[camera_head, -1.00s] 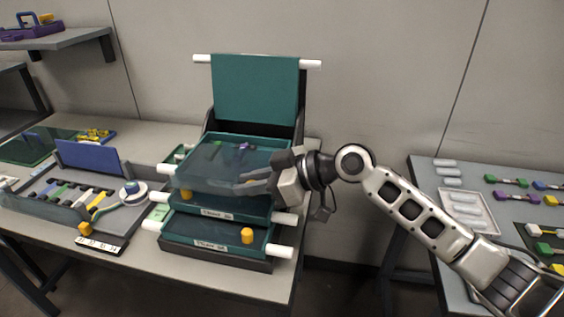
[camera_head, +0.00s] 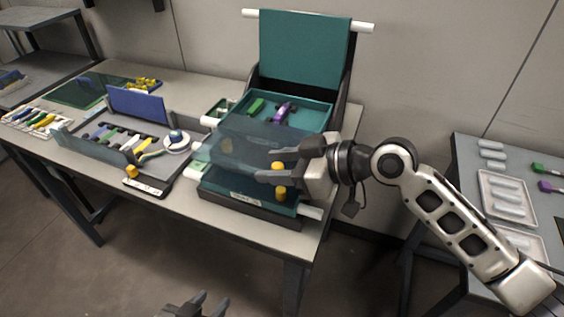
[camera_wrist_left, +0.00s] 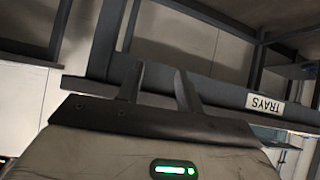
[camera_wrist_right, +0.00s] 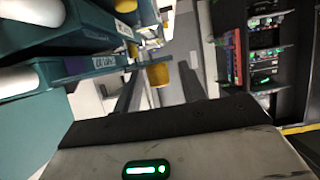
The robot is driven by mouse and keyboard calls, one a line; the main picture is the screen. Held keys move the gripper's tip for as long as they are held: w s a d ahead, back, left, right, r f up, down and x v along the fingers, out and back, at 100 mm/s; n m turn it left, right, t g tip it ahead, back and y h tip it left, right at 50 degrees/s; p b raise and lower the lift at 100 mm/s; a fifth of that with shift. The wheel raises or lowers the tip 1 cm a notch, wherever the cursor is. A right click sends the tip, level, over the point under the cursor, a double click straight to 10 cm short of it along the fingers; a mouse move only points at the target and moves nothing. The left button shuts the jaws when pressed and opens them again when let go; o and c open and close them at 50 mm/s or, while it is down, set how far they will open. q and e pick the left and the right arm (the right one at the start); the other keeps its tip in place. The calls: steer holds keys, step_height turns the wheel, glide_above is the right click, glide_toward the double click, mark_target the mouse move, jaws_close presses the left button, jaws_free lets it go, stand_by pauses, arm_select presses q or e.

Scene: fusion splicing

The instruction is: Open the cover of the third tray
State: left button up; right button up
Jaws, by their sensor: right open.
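The tray stack shows teal trays with white side rods. The upper open tray (camera_head: 311,113) holds green and purple parts. Its translucent cover (camera_head: 258,133) is tilted down toward the front, over the lower trays; the tray interior behind it is exposed. A yellow knob (camera_head: 280,193) sits on the lower tray (camera_head: 240,190). My right gripper (camera_head: 266,166) is open at the cover's right front. In the right wrist view a yellow knob (camera_wrist_right: 158,74) appears between its fingers, not gripped. My left gripper (camera_head: 208,303) is open and empty, low in front of the table.
A teal panel (camera_head: 304,48) stands upright behind the stack. A grey work tray (camera_head: 95,165) with a blue raised lid (camera_head: 137,104) lies to the left. A second table (camera_head: 475,150) with white pieces stands at right. The floor between the tables is clear.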

steer(key=b+v, duration=0.3)
steer(key=v, duration=1.3)
steer(key=shift+f, duration=0.1)
step_height(320, 180, down, 17)
steer(key=m+t+h, duration=0.3)
steer(key=m+t, duration=0.2)
steer(key=m, duration=0.2)
steer(key=s+d+f+m+t+h, duration=0.1)
steer(key=s+f+m+h, duration=0.3)
steer(key=s+f, duration=0.7)
steer(key=shift+d+f+m+h, duration=0.3)
steer(key=shift+d+f+h, duration=0.35)
steer(key=shift+h, duration=0.55)
